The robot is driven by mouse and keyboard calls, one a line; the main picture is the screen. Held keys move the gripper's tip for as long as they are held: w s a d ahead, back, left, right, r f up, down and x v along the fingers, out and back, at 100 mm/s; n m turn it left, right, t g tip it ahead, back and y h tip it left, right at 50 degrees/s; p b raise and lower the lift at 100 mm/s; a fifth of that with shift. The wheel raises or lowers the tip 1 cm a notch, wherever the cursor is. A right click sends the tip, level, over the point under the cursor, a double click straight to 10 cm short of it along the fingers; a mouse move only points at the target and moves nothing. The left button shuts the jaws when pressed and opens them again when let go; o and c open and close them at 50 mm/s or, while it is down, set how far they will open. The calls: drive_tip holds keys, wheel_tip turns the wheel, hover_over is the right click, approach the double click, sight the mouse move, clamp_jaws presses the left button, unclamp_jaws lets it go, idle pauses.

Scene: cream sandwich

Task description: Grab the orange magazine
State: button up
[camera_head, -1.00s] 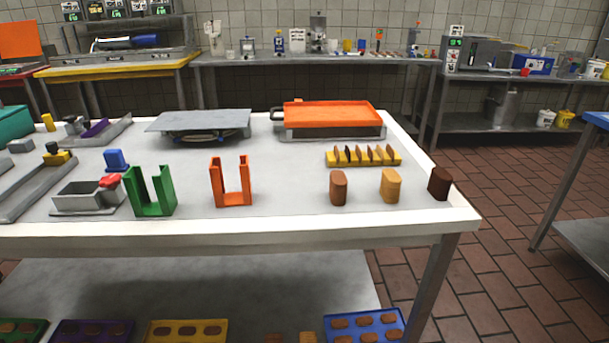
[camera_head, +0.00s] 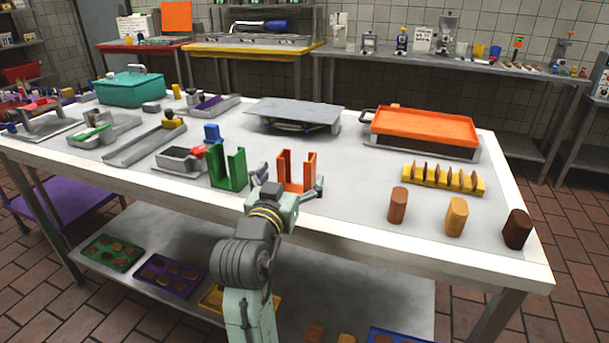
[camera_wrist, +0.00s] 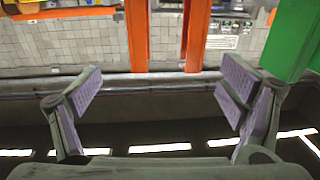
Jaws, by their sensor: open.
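The orange magazine (camera_head: 283,168), a U-shaped holder with two upright posts, stands near the front edge of the white table. My gripper (camera_head: 290,183) is open and empty at the front of it, with one finger toward each side in the head view. In the wrist view, the two orange posts (camera_wrist: 138,38) appear ahead of and between the spread fingers of my gripper (camera_wrist: 160,90). No finger visibly touches them. My gripper hides the lower part of the magazine in the head view.
A green U-shaped holder (camera_head: 227,170) stands close to the left, also seen in the wrist view (camera_wrist: 288,42). A grey box with a red part (camera_head: 182,158) lies farther left. Brown and tan blocks (camera_head: 456,216) stand to the right, with clear table between.

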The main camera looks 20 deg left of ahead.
drive_tip(key=shift+w, duration=0.85)
drive_tip(key=w+p, duration=0.1)
drive_tip(key=w, duration=0.1)
drive_tip(key=w+a+p, duration=0.1)
drive_tip(key=w, duration=0.1)
drive_tip(key=shift+w+r, duration=0.15)
drive_tip(key=shift+r, duration=0.05)
drive_tip(key=shift+w+f, duration=0.1)
drive_tip(key=shift+w, duration=0.35)
drive_tip(key=shift+c, duration=0.5)
drive_tip(key=c, duration=1.2)
drive_tip(key=shift+c, duration=0.2)
